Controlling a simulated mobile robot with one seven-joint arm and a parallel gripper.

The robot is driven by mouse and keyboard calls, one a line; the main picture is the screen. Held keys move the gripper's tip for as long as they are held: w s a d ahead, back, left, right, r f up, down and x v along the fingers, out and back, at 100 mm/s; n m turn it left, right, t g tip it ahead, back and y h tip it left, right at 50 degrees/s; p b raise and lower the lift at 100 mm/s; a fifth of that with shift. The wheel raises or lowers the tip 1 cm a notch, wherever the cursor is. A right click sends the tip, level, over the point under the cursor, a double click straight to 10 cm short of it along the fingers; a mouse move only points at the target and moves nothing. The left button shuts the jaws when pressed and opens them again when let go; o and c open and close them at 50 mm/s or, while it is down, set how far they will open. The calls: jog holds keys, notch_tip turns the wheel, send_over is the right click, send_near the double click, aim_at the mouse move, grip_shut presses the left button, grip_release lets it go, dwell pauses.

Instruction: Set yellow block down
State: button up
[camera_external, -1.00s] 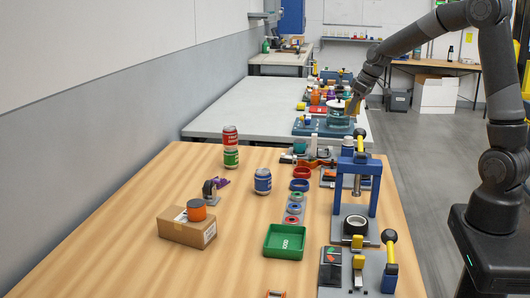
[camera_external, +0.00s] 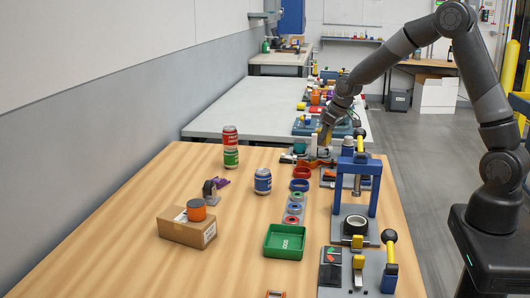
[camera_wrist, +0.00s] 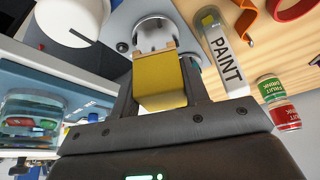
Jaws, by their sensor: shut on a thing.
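The yellow block (camera_wrist: 160,80) is between the two fingers of my gripper (camera_wrist: 168,85), shut on it, in the wrist view. A round silver part (camera_wrist: 153,36) on a grey base shows just beyond the block; I cannot tell whether they touch. In the external view my gripper (camera_external: 323,142) is low over the far right end of the wooden table (camera_external: 130,215), near its border with the grey table. The block is only a small yellow patch there.
A PAINT-labelled item (camera_wrist: 222,55) and a FRUIT DRINK can (camera_wrist: 280,105) show right in the wrist view, a white cylinder (camera_wrist: 72,20) left. A blue press frame (camera_external: 358,180) and green tray (camera_external: 285,242) stand nearer. The wooden table's left side is clear.

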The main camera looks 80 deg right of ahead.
jog(key=shift+f, duration=0.45)
jog(key=shift+f, duration=0.15)
jog(key=shift+f, duration=0.4)
jog(key=o, duration=1)
